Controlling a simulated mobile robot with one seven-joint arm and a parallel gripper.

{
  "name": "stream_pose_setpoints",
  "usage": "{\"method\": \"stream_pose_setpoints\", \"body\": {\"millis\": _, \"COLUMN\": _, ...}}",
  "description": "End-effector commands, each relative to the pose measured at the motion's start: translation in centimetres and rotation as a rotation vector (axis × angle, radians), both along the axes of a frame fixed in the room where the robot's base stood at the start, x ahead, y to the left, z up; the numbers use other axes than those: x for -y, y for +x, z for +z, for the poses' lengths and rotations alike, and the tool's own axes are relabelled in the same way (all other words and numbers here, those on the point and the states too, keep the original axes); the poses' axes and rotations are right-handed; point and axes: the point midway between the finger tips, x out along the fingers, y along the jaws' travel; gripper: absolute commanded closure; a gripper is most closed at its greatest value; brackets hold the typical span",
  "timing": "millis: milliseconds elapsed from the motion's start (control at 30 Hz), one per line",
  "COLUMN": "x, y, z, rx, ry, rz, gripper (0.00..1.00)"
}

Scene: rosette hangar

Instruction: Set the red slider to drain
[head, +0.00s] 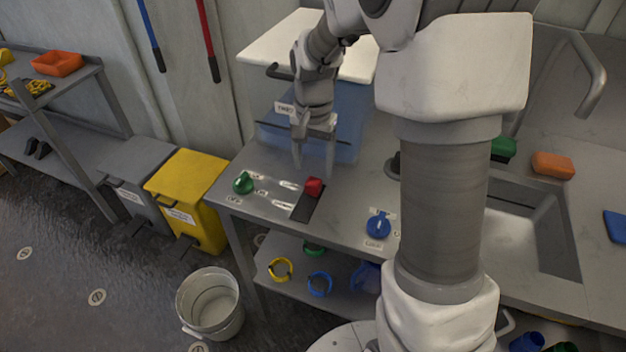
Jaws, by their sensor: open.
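The red slider (314,187) is a small red knob at the far end of a dark slot (303,206) in the grey bench top. Small white labels lie left of the slot, but their words are too small to read. My gripper (314,172) points down just above and behind the red slider. Its fingers are apart with nothing between them. I cannot tell whether a finger touches the slider.
A green knob (243,183) is left of the slot, a blue knob (378,226) to its right. A blue translucent bin (343,122) stands behind my gripper. A sink (510,240) is at the right. A bucket (209,303) and yellow bin (188,192) stand on the floor.

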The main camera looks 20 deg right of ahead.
Motion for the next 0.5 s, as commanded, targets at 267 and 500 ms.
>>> {"method": "stream_pose_setpoints", "body": {"millis": 267, "x": 0.0, "y": 0.0, "z": -4.4, "rx": -0.001, "ry": 0.0, "rz": 0.0, "gripper": 0.28}}
{"method": "stream_pose_setpoints", "body": {"millis": 500, "x": 0.0, "y": 0.0, "z": -5.3, "rx": 0.0, "ry": 0.0, "rz": 0.001, "gripper": 0.28}}
